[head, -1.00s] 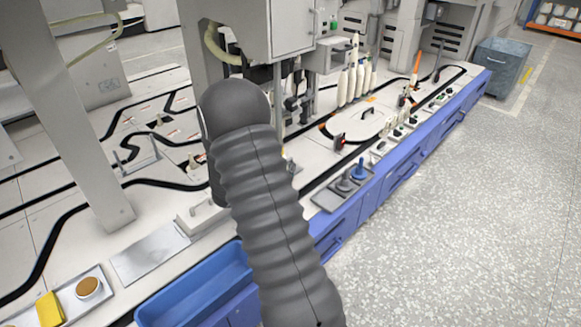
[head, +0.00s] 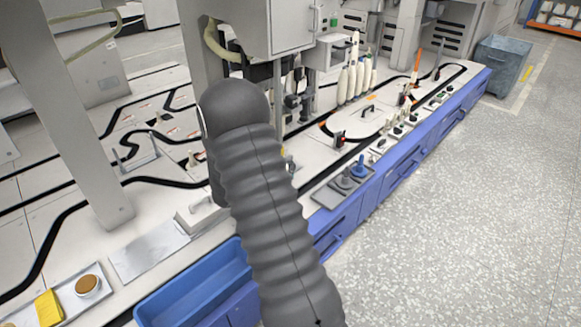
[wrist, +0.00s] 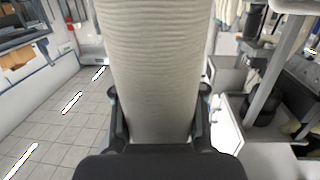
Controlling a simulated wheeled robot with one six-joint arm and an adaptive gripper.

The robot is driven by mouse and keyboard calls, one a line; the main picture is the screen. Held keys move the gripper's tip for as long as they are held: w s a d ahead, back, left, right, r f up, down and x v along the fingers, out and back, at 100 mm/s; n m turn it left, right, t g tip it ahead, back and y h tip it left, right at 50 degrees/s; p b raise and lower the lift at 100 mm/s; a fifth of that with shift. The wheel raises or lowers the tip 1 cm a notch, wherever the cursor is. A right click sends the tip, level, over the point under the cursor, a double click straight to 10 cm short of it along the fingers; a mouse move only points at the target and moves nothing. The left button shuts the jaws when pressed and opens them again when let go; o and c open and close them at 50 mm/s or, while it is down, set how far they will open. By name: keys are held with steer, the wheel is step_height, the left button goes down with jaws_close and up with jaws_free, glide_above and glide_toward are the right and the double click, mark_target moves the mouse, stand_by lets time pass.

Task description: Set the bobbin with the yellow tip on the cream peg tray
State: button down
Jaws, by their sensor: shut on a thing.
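A large cream wound bobbin (wrist: 150,60) fills the middle of the wrist view, between the two dark fingers of my gripper (wrist: 158,105). My gripper is shut on it. Its upper end runs out of the picture, so the colour of its tip is hidden. In the head view my grey sleeved arm covers my gripper and the held bobbin. A pale block with a small knob (head: 198,217) lies on the bench just left of my arm, partly hidden by it. I cannot tell if this is the cream peg tray.
A grey tray (head: 325,197) with grey and blue pegs stands right of my arm at the bench edge. A blue bin (head: 190,290), a metal plate (head: 150,250), and a tray with a yellow sponge (head: 48,307) are at lower left. Several white bobbins (head: 355,78) stand further back.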

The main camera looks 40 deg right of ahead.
steer(key=c, duration=0.9)
jaws_free()
steer(key=shift+c, duration=0.2)
steer(key=a+r+p, duration=0.1)
steer(key=a+p, duration=0.1)
steer(key=a, duration=0.9)
steer(key=shift+s+r, duration=0.15)
steer(key=shift+s, duration=0.05)
